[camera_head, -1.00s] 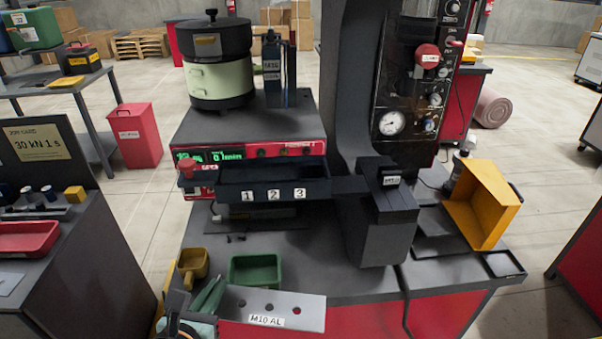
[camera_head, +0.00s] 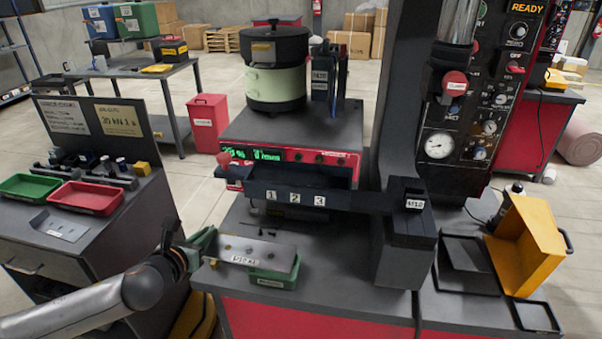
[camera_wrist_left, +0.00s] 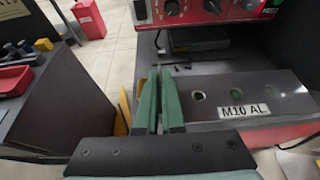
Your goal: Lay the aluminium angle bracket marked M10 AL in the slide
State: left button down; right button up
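The aluminium angle bracket (camera_head: 272,253), a grey plate with holes and the label M10 AL, is held level above the front left of the bench. It also shows in the left wrist view (camera_wrist_left: 283,88). My left gripper (camera_head: 207,240) is at the bracket's left end, its green fingers (camera_wrist_left: 160,108) close together on that edge; the exact grip is partly hidden. A dark block with an M10 label (camera_head: 414,204) stands right of the numbered bar; I cannot tell for sure that it is the slide. My right gripper is out of view.
The black bar marked 1 2 3 (camera_head: 340,201) lies behind the bracket, below the feeder's red control box (camera_head: 335,158). A green tray (camera_head: 274,280) is partly under the bracket. Another bracket-like plate (camera_head: 60,226) lies on the left bench.

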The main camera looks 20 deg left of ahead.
pick_arm(q)
jog(key=w+d, duration=0.3)
jog(key=w, duration=0.4)
jog(key=shift+w+d+f+b, duration=0.35)
jog(key=shift+w+d+f, duration=0.35)
jog(key=shift+f, duration=1.05)
jog(key=shift+w+d+f+b, duration=0.5)
jog(key=shift+w+f, duration=0.3)
jog(key=shift+f, duration=0.95)
jog(key=shift+w+d+f+b, duration=0.25)
jog(key=shift+w+d+f, duration=0.5)
jog(key=shift+f, duration=1)
jog(key=shift+f, duration=0.1)
jog(key=c, duration=1)
grip_release()
jog(key=shift+c, duration=0.2)
